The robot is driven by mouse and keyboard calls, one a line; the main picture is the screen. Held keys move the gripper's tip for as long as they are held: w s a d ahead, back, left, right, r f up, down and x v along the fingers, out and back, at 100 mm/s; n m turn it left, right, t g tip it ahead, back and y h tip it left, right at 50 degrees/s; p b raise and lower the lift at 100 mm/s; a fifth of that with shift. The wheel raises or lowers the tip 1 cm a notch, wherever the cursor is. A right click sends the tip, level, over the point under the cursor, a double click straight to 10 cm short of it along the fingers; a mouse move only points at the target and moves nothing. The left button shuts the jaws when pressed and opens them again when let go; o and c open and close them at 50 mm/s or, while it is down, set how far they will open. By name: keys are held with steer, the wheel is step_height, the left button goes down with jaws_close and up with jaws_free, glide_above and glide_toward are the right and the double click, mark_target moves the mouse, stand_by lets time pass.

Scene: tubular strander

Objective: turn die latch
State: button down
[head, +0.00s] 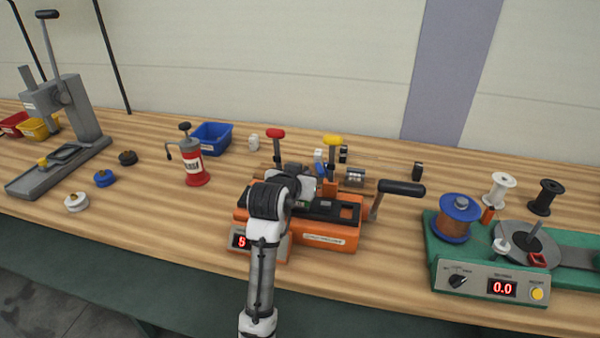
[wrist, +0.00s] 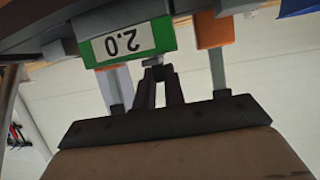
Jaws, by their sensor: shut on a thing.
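My gripper (wrist: 159,78) shows in the wrist view with its two dark fingers close together. It is shut on a small grey piece that looks like the die latch (wrist: 152,62), just under a green die block (wrist: 128,42) with a white label reading 2.0, upside down in this view. Most of the latch is hidden by the fingertips and the block, so I cannot tell its angle. In the head view my arm reaches over the orange machine (head: 330,238) and hides the latch and my fingertips.
The machine's black-handled crank (head: 400,188) sticks out at its right. Red (head: 275,133) and yellow (head: 332,140) knobbed levers rise behind my wrist. A red can (head: 193,170) and blue bin (head: 212,137) stand left. A green winder (head: 490,270) is right.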

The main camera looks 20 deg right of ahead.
steer(key=shift+d+r+n+t+y, duration=0.1)
steer(key=shift+n+t+y, duration=0.4)
steer(key=shift+n, duration=0.1)
steer(key=c, duration=1.5)
jaws_free()
steer(key=b+v, duration=0.2)
steer(key=v, duration=1.2)
steer(key=shift+w, duration=0.1)
